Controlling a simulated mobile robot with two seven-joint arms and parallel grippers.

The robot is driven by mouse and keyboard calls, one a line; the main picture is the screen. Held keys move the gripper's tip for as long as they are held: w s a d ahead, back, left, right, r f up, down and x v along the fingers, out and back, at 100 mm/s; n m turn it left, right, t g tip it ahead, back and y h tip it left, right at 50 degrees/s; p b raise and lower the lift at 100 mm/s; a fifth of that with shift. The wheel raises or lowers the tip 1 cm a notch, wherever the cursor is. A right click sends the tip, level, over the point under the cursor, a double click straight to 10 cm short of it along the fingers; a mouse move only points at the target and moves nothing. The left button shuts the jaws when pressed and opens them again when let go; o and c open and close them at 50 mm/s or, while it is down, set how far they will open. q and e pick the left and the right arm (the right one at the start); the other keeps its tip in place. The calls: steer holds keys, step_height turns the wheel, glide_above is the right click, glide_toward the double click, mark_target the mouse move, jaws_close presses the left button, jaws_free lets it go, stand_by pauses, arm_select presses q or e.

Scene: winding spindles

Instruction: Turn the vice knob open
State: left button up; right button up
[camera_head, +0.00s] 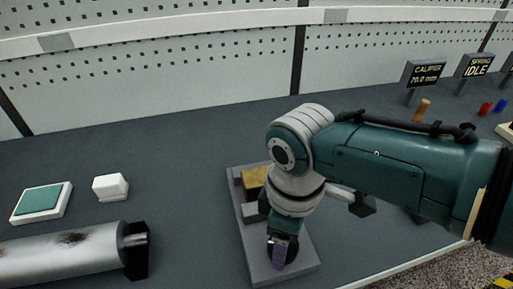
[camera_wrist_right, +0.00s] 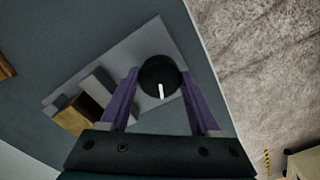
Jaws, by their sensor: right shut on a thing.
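The vice (camera_head: 303,262) is a grey base plate with raised grey jaws on the bench, and it also shows in the right wrist view (camera_wrist_right: 130,55). A yellow-brown block (camera_head: 254,176) sits by its jaws and shows in the right wrist view (camera_wrist_right: 72,118). The round black vice knob (camera_wrist_right: 158,72) has a white mark pointing toward the gripper's palm. My right gripper (camera_head: 280,251) points down at the near end of the vice. Its purple fingers (camera_wrist_right: 160,78) are shut on the knob, one on each side. In the head view my wrist largely hides the knob. My left gripper is out of view.
A green-topped white pad (camera_head: 42,200), a white block (camera_head: 110,187) and a grey cylinder with dark patches (camera_head: 65,255) lie to the left. Signs reading caliper (camera_head: 425,73) and idle (camera_head: 476,65) stand back right. The bench edge is close to the vice.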

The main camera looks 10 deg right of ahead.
steer(key=n, duration=0.6)
steer(key=shift+w, duration=0.1)
steer(key=n+b, duration=0.1)
steer(key=n, duration=0.4)
steer(key=shift+n, duration=0.4)
steer(key=n+b, duration=0.1)
steer(key=n, duration=0.4)
steer(key=shift+n, duration=0.3)
steer(key=n+b, duration=0.1)
steer(key=n, duration=0.4)
steer(key=shift+a, duration=0.1)
steer(key=shift+r, duration=0.1)
steer(key=o, duration=1.4)
step_height(320, 180, up, 10)
steer(key=shift+f+p, duration=0.1)
steer(key=shift+p, duration=0.65)
